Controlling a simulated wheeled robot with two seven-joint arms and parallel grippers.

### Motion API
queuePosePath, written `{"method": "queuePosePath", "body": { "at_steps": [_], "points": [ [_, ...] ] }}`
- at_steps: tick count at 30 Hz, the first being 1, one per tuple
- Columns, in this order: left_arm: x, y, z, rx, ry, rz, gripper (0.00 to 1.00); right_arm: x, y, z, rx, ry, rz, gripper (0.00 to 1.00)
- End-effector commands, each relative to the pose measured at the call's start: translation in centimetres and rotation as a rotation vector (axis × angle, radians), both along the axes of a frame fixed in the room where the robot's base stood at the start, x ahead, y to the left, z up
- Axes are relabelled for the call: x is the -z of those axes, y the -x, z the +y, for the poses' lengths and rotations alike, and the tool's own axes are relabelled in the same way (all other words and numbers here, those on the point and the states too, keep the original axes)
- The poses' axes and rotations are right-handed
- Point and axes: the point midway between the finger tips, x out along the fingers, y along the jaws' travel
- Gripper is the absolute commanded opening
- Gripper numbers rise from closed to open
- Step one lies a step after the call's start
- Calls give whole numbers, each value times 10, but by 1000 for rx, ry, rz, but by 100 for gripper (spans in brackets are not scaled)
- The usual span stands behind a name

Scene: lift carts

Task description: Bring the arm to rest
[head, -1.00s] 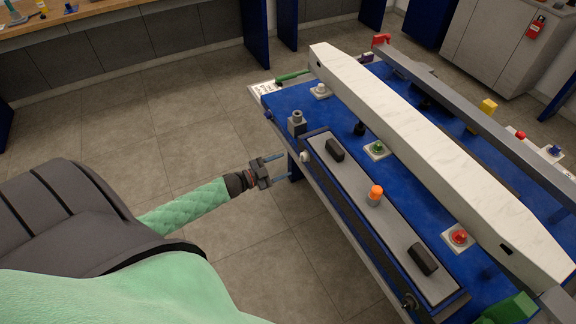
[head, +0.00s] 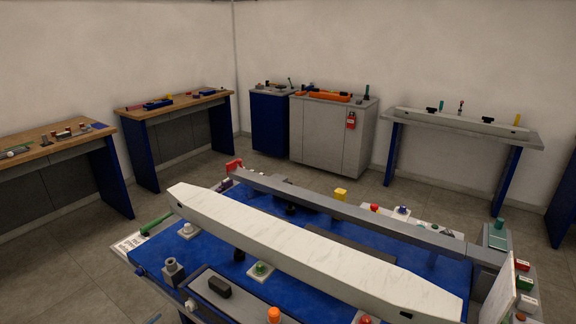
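Neither gripper shows clearly in the head view now. A small blue-grey tip at the bottom edge, left of the cart, may be part of my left gripper, but it is too little to tell. The blue lift cart (head: 150,258) fills the lower middle, with a long white beam (head: 310,250) lying across it. Behind the beam runs a grey rail (head: 370,213). In front are a black handle block (head: 219,287), an orange knob (head: 274,314) and a green button (head: 261,269).
Wooden benches (head: 172,104) stand at the left. A blue cabinet (head: 271,125) and a grey cabinet (head: 333,135) stand at the back, and a grey table (head: 465,130) at the back right. Floor is clear between the cart and the left benches.

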Motion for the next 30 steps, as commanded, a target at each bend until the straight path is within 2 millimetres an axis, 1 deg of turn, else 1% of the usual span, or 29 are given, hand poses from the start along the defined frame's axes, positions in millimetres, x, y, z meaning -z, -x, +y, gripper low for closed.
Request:
{"method": "queuePosePath", "body": {
  "at_steps": [2, 4, 6, 8, 9, 11, 12, 14, 15, 17, 18, 20, 21, 23, 24, 26, 27, 29, 30],
  "points": [
    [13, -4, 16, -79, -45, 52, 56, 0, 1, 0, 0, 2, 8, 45],
    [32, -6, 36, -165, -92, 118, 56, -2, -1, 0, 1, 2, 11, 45],
    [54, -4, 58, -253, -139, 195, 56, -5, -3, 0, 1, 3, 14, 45],
    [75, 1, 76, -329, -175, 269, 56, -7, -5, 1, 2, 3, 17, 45],
    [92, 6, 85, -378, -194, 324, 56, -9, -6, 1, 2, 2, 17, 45],
    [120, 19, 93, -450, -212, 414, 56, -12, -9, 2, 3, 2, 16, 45],
    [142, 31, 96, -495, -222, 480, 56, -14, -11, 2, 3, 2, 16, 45],
    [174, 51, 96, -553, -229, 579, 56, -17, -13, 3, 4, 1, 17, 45],
    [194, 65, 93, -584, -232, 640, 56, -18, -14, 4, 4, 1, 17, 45],
    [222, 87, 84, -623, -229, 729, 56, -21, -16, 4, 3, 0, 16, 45],
    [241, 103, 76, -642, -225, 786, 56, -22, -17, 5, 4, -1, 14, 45],
    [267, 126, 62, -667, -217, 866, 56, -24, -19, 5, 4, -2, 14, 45],
    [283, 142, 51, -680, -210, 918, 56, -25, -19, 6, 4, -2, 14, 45],
    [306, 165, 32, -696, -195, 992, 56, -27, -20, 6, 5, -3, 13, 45],
    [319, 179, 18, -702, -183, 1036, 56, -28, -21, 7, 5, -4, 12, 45],
    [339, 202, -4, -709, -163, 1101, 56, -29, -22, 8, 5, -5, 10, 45],
    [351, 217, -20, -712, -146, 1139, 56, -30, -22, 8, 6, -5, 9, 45],
    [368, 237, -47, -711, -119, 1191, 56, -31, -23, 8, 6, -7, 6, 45],
    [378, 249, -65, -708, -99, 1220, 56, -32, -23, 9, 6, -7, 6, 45]
  ]
}}
